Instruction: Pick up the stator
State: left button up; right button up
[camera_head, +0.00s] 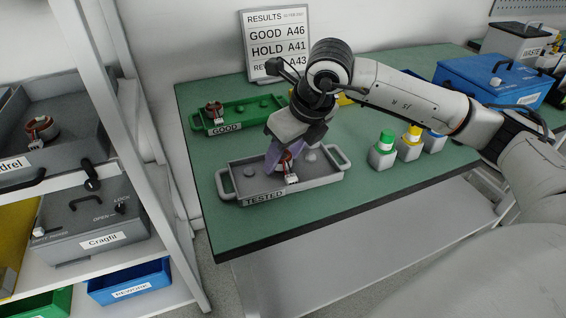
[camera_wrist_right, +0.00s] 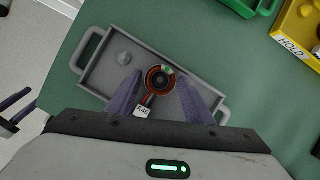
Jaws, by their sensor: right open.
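A stator (camera_head: 286,164) with dark red windings and a white tag sits in the grey TESTED tray (camera_head: 290,194). My right gripper (camera_head: 283,158) is over the tray, pointing down. In the wrist view its purple fingers (camera_wrist_right: 160,88) are open, one on each side of the stator; I cannot tell whether they touch it. Part of the stator is hidden by a finger in the head view.
A green GOOD tray (camera_head: 243,112) behind holds another stator (camera_head: 213,110). A yellow HOLD tray (camera_wrist_right: 300,30) is partly hidden by my arm. Several capped bottles (camera_head: 383,152) and a blue case (camera_head: 490,78) stand to the right. A results board (camera_head: 277,40) lists GOOD A46. Shelving (camera_head: 160,180) is left.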

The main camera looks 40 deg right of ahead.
jog(key=shift+r, duration=0.1)
jog(key=c, duration=0.9)
